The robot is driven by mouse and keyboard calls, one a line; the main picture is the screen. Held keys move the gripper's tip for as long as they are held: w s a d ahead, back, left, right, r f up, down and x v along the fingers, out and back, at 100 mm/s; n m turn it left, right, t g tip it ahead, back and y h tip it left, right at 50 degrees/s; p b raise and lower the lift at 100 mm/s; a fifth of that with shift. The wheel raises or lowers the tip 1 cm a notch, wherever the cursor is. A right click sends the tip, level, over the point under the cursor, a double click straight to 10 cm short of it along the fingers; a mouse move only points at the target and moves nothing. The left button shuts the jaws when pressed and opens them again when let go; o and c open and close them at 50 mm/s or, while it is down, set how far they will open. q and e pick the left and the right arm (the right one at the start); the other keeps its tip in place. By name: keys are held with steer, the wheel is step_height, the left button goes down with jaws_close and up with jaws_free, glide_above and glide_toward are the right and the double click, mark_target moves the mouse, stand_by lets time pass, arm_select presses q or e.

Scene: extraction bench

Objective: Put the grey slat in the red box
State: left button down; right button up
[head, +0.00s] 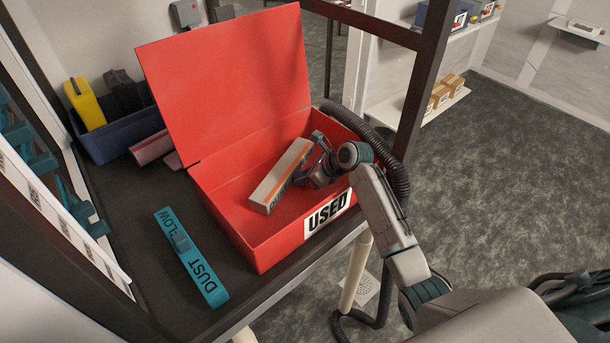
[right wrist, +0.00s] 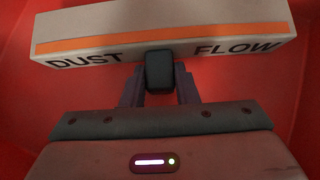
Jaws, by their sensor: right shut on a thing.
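The grey slat (head: 280,178), with an orange stripe and the words DUST FLOW, is within the open red box (head: 232,228). The box's lid stands up at the back, and its front wall carries a USED label. My right gripper (head: 312,172) reaches in over the box's right side. In the right wrist view, its fingers (right wrist: 159,80) are shut on the dark knob of the slat (right wrist: 215,25), with red box surfaces all around. I cannot tell whether the slat touches the box floor. My left gripper is not in view.
A teal slat (head: 192,258) lies on the dark bench left of the box. A blue bin (head: 112,142) with a yellow item (head: 86,104) stands behind, near pinkish slats (head: 153,147). A dark frame post (head: 420,80) and a black hose (head: 395,165) are close to my right arm.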

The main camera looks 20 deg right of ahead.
steer(key=shift+f, duration=0.1)
steer(key=o, duration=1)
steer(key=shift+o, duration=0.2)
steer(key=shift+s+d+r, duration=0.2)
steer(key=shift+d+r, duration=0.05)
steer(key=shift+r, duration=0.1)
steer(key=b+v, duration=0.3)
steer(key=v, duration=0.8)
steer(key=shift+s, duration=0.15)
steer(key=shift+r, duration=0.15)
